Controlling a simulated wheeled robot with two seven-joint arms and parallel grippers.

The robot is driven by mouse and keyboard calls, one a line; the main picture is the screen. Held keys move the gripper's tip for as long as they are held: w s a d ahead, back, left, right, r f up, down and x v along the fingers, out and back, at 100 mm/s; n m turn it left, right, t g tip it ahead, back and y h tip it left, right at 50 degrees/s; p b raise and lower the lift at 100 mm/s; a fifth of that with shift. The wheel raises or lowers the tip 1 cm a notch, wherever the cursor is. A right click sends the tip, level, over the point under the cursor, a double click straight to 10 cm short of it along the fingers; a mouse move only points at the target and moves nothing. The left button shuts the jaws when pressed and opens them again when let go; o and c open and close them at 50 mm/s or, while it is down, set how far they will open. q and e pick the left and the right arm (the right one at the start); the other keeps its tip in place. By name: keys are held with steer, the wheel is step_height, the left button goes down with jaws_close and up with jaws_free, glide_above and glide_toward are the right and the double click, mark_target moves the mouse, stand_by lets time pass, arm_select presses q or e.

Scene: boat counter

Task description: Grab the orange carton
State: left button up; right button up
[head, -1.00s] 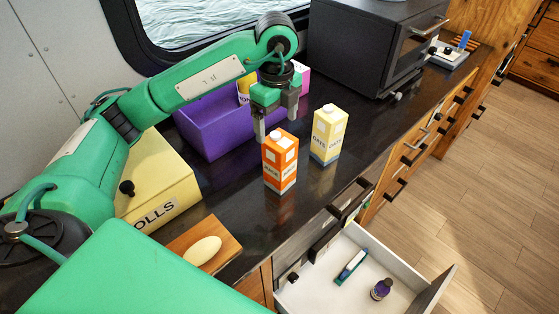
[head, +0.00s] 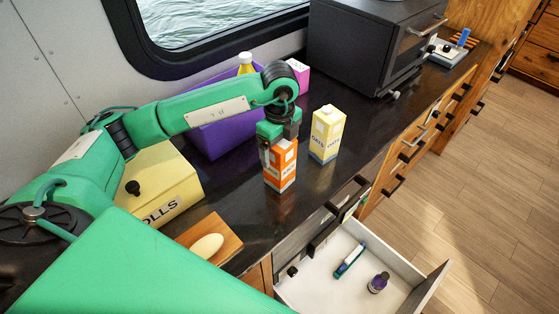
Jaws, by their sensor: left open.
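The orange carton (head: 281,172) with white patches stands upright on the dark counter (head: 240,222), left of a pale yellow oats carton (head: 327,135). My left gripper (head: 279,148) is at the top of the orange carton, pointing down, with its fingers open. The fingers overlap the carton's upper part, one at its left edge. The far finger and any contact are hard to make out. My right gripper is out of view.
A yellow rolls box (head: 165,185) and a board with a pale oval item (head: 207,246) are left. An open drawer (head: 330,281) juts out in front. A black oven (head: 365,45) stands at back right.

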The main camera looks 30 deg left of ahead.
arm_select(q)
jaws_close()
steer(key=shift+r, duration=0.1)
steer(key=shift+r, duration=0.1)
